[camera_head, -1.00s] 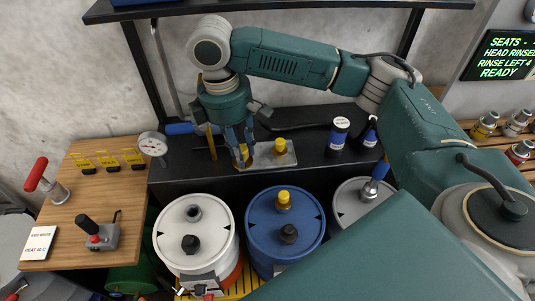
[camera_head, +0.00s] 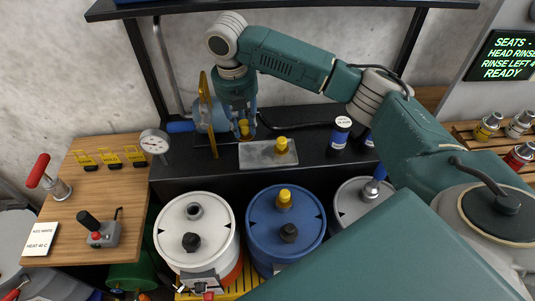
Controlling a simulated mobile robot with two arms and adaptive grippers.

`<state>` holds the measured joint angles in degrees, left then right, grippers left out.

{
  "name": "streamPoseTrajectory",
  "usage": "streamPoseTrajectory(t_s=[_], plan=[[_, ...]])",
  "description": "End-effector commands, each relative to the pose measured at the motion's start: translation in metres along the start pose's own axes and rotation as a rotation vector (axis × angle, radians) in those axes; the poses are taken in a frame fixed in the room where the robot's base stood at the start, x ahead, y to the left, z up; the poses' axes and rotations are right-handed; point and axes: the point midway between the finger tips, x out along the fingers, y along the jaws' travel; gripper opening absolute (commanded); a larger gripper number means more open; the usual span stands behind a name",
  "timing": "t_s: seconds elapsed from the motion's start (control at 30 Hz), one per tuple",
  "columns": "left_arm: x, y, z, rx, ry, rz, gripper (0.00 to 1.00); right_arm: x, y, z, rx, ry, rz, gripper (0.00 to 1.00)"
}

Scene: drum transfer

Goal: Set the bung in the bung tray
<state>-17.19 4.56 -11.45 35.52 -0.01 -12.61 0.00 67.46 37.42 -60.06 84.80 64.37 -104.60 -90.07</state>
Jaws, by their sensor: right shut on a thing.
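My right gripper (camera_head: 241,129) is shut on a yellow bung (camera_head: 244,127). It points down behind and above the left end of the flat metal bung tray (camera_head: 259,158), on the dark bench. The held bung appears clear of the tray; its exact height is hard to tell. Another yellow bung (camera_head: 281,145) stands on the right part of the tray, and the left part is bare. The white drum (camera_head: 216,224) has a bare-looking fitting (camera_head: 194,210) and a black cap. The blue drum (camera_head: 262,225) has a yellow bung (camera_head: 284,196). My left gripper is not in view.
A yellow upright bar (camera_head: 208,118) and a round gauge (camera_head: 154,142) stand left of the gripper. A dark labelled bottle (camera_head: 339,134) stands right of the tray. A grey drum (camera_head: 352,207) is beside the blue one. A shelf (camera_head: 285,8) crosses above.

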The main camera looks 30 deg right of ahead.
Motion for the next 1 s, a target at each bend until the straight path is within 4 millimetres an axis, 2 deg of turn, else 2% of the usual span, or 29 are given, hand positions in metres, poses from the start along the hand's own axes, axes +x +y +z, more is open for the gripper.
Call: streamPoseTrajectory(t_s=[0.2, 0.4, 0.57, 0.8, 1.0], plan=[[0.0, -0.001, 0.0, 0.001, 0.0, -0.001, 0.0, 0.012, 0.001, 0.021, -0.25, -0.003, 0.025, 0.0], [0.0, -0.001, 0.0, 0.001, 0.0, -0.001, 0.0, 0.019, 0.0, 0.033, -0.408, -0.007, 0.041, 0.0], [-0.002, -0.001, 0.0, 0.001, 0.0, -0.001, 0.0, 0.025, 0.0, 0.036, -0.46, -0.007, 0.045, 0.0], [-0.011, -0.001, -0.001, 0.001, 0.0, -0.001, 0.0, 0.066, 0.0, 0.032, -0.468, -0.006, 0.044, 0.0], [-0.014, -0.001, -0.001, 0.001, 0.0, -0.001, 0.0, 0.085, 0.002, 0.03, -0.467, -0.008, 0.046, 0.0]])
